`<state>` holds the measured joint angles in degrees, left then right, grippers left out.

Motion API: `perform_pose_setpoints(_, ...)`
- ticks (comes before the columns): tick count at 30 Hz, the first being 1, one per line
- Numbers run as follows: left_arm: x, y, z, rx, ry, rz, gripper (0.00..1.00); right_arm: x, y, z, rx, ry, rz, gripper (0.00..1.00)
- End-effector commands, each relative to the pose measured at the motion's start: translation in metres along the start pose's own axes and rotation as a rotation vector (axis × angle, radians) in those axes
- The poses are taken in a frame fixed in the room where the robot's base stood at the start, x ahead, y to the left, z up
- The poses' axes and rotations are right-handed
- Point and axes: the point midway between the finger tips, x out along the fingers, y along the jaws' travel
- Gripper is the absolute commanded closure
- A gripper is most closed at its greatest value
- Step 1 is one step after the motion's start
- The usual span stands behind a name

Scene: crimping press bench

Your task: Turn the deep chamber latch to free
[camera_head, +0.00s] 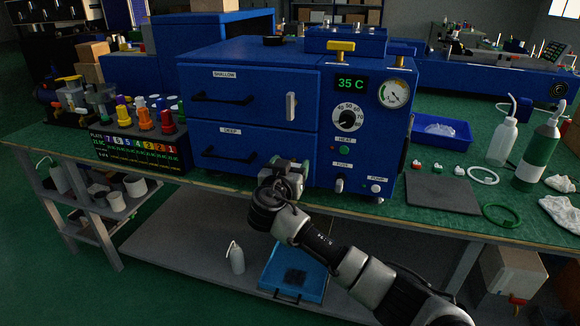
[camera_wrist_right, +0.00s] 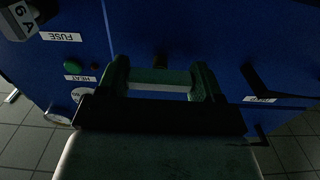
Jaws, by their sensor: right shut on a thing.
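The blue press has a SHALLOW chamber front (camera_head: 250,85) above a DEEP chamber front (camera_head: 215,135), each with a black bar handle. The shallow latch (camera_head: 291,107) is a pale upright bar at the right of its front. My left gripper is not in view.
Right of the gripper are the FUSE switch (camera_head: 339,185), the PUMP button (camera_head: 375,189), the green HEAT button (camera_head: 344,150) and a dial (camera_head: 348,119). The display (camera_head: 351,83) reads 35 C. A grey mat (camera_head: 442,194) lies on the bench at right.

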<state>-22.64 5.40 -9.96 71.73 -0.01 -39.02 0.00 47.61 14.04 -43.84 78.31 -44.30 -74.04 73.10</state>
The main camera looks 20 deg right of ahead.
Motion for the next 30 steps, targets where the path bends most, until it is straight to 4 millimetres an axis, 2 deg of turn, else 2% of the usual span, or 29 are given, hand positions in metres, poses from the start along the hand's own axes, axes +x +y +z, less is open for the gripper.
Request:
perform_pose_setpoints(8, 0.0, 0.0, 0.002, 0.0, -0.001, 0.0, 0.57, 0.0, -0.001, 0.0, -0.062, 0.0, 0.0, 0.58)
perform_pose_setpoints(17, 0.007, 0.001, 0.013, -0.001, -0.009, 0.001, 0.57, 0.0, -0.001, 0.0, -0.277, -0.002, 0.0, 0.58)
perform_pose_setpoints(23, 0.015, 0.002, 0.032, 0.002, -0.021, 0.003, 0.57, 0.0, -0.001, -0.001, -0.468, -0.002, 0.0, 0.58)
perform_pose_setpoints(30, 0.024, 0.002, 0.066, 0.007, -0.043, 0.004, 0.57, 0.0, -0.001, -0.001, -0.697, -0.002, 0.0, 0.58)
